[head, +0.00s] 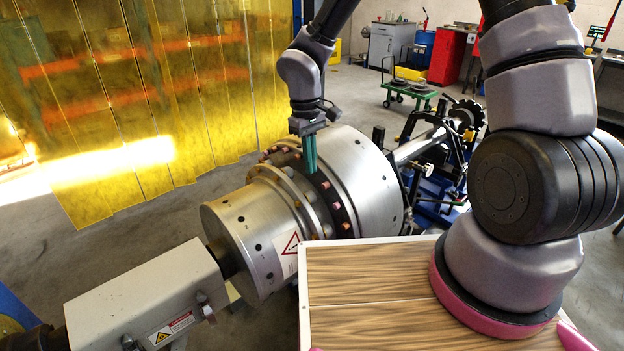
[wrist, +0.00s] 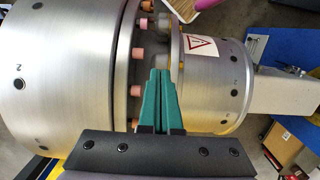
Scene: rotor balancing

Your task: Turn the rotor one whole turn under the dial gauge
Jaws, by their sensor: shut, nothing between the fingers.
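The rotor is a big silver metal drum (head: 362,180) lying on a level axis in the middle of the head view. It narrows to a smaller silver drum (head: 236,238) at front left, with a warning triangle label (head: 291,243). Between them runs a dark flange with copper-coloured bolts (head: 336,205). My gripper (head: 311,172) points down at the flange, its green fingers closed together and empty. In the wrist view the fingertips (wrist: 160,72) lie over the bolt ring, beside bolts (wrist: 136,90). Whether they touch a bolt I cannot tell. I cannot make out a dial gauge.
A grey housing (head: 145,300) with warning labels stands at the shaft's front end. A wood-patterned top (head: 370,290) lies at lower right below my arm. Yellow strip curtains (head: 130,110) hang at left. A green cart (head: 408,88) stands on open floor behind.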

